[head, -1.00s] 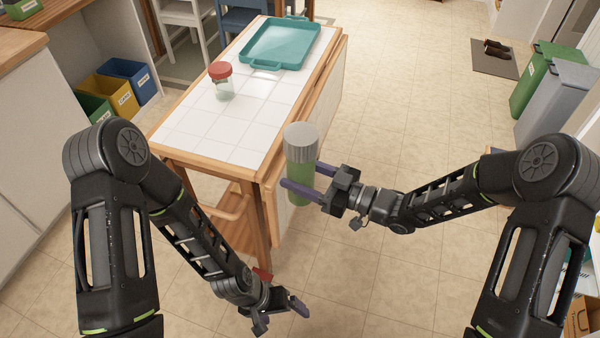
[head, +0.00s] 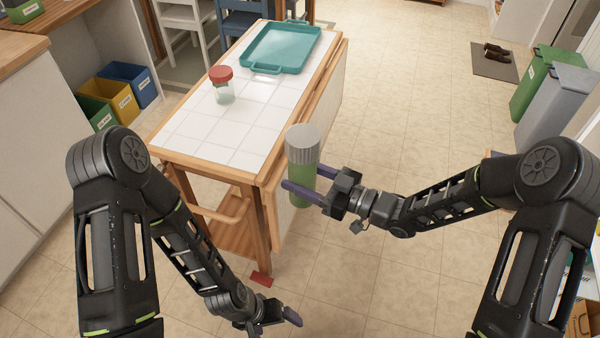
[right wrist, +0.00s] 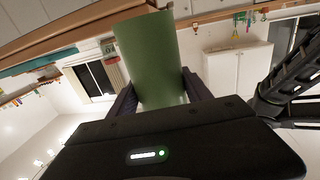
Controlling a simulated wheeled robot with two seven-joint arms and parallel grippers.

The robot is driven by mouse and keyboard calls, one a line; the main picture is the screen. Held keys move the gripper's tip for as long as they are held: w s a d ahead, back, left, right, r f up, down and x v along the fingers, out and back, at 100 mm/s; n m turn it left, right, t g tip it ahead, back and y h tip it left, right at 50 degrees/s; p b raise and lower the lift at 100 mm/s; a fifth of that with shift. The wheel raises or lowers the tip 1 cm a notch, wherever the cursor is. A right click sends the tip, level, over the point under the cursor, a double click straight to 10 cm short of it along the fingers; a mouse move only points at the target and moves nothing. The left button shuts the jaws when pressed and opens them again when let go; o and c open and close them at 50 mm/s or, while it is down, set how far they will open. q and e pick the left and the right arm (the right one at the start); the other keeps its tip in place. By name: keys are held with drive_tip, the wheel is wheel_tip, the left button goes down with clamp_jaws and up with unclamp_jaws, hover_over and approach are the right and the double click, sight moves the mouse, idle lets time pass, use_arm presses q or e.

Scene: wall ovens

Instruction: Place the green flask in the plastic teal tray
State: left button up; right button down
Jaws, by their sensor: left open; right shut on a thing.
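The green flask (head: 301,178) has a grey ribbed lid and is upright between the fingers of my right gripper (head: 304,180), which is shut on it. It is in front of the near right corner of the tiled table in the head view. In the right wrist view the green flask (right wrist: 149,60) stands between the two dark fingers. The teal tray (head: 282,50) lies empty at the far end of the table top. My left gripper (head: 275,325) is low, over the floor near the bottom edge, open and empty; its fingers are partly cut off by the frame.
A jar with a red lid (head: 222,85) stands on the white-tiled table (head: 215,125), nearer than the tray. The near tiles are clear. A red item (head: 261,279) lies on the floor by the table leg. Bins stand left and right.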

drive_tip(key=w+d+r+m+t+h, duration=0.4)
drive_tip(key=w+d+m+t+h, duration=0.3)
drive_tip(key=d+t, duration=0.15)
drive_tip(key=d+m+t+h, duration=0.2)
drive_tip(key=d+m+h, duration=0.4)
drive_tip(key=d+h, duration=0.3)
drive_tip(key=w+d, duration=0.1)
drive_tip(key=d, duration=0.3)
drive_tip(key=shift+d+f, duration=0.3)
drive_tip(key=shift+d, duration=0.1)
